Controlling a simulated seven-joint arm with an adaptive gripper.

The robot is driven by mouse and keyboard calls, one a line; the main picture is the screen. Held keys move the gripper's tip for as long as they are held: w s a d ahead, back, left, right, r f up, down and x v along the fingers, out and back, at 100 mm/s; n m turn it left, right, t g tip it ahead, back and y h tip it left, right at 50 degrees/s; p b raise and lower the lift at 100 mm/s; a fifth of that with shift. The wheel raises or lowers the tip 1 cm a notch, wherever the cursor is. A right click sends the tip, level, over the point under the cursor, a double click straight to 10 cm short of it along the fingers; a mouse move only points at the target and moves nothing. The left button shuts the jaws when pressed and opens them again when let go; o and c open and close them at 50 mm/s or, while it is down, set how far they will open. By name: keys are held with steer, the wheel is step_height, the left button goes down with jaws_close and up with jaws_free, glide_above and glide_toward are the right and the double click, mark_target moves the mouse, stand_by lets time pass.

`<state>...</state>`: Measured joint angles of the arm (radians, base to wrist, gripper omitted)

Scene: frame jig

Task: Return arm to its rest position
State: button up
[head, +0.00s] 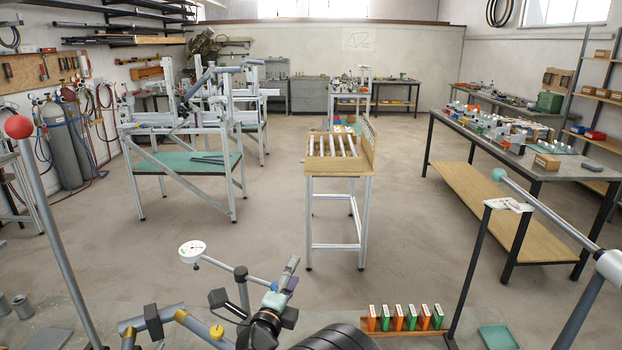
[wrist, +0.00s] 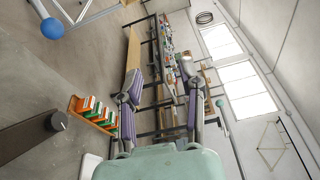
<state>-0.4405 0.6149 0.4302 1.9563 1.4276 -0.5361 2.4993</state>
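My gripper (head: 294,268) is at the bottom middle of the head view, raised in free space and seen nearly edge-on. In the wrist view my gripper (wrist: 158,75) shows two grey and purple fingers with a wide gap between them. Nothing is held between the fingers. The pale green body of the gripper fills the bottom middle of the wrist view. The fingers point away from the camera, with room floor, bench and windows beyond them.
A rack of orange and green blocks (head: 405,318) is right of my gripper; it also shows in the wrist view (wrist: 97,114). A round white dial (head: 192,250) is to the left. A wooden-topped stand (head: 340,170) stands ahead, with clear floor (head: 270,225) around it.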

steer(key=d+r+m+h, duration=0.2)
steer(key=d+r+m, duration=0.1)
steer(key=d+r, duration=0.4)
steer(key=s+d+r+g+h, duration=0.1)
steer(key=s+d+g, duration=0.2)
steer(key=s+d, duration=0.3)
steer(key=s+d+g, duration=0.2)
steer(key=s+d, duration=0.1)
steer(key=d, duration=0.6)
steer(key=s+a+f+n+g+y, duration=0.4)
steer(key=s+f+n+g, duration=0.2)
steer(key=s+n, duration=0.6)
steer(key=s+a+f+n+g+y, duration=0.4)
steer(key=s+f+n, duration=0.4)
steer(key=s+n, duration=0.5)
steer(key=shift+s+a+f+n+g, duration=0.2)
steer(key=shift+a+n+g, duration=0.4)
steer(key=shift+g, duration=0.6)
